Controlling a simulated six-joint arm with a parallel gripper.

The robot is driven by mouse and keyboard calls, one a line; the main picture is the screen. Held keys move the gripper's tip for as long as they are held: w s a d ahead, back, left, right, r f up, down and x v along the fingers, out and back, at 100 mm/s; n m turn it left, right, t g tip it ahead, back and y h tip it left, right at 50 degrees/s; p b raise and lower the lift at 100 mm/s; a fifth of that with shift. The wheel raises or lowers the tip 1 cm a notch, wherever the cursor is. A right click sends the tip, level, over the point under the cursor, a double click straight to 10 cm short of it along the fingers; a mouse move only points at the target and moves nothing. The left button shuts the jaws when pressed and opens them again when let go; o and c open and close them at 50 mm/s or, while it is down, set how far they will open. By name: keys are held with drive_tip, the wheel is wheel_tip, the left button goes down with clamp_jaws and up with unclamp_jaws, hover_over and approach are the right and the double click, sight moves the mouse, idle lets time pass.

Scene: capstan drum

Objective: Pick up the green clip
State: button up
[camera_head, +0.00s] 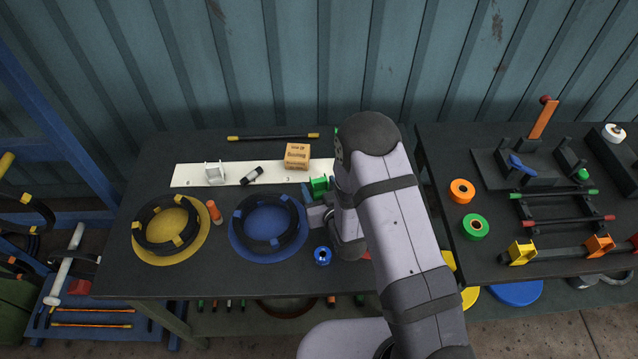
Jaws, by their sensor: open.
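The green clip (319,184) stands on the dark table at the front edge of the white strip, right of the cardboard box. My gripper (312,197) is beside it, at its near side, partly hidden by my own arm. The jaws are open. The fingertips are small in this view, and I cannot tell whether they touch the clip or straddle it.
The cardboard box (297,156), a black-and-white cylinder (251,175) and a white bracket (214,173) are on the white strip (190,176). A blue ring holder (240,240), a yellow one (190,250) and a blue spool (322,256) stand nearer. A second table is on the right.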

sight(319, 180)
drive_tip(key=shift+w+f, duration=0.2)
drive_tip(key=shift+w, duration=0.15)
drive_tip(key=shift+c, duration=0.3)
drive_tip(key=c, duration=1.1)
drive_tip(key=shift+o, duration=0.2)
drive_tip(key=shift+r, duration=0.2)
drive_tip(key=shift+r+b, duration=1)
drive_tip(key=shift+r, duration=3.8)
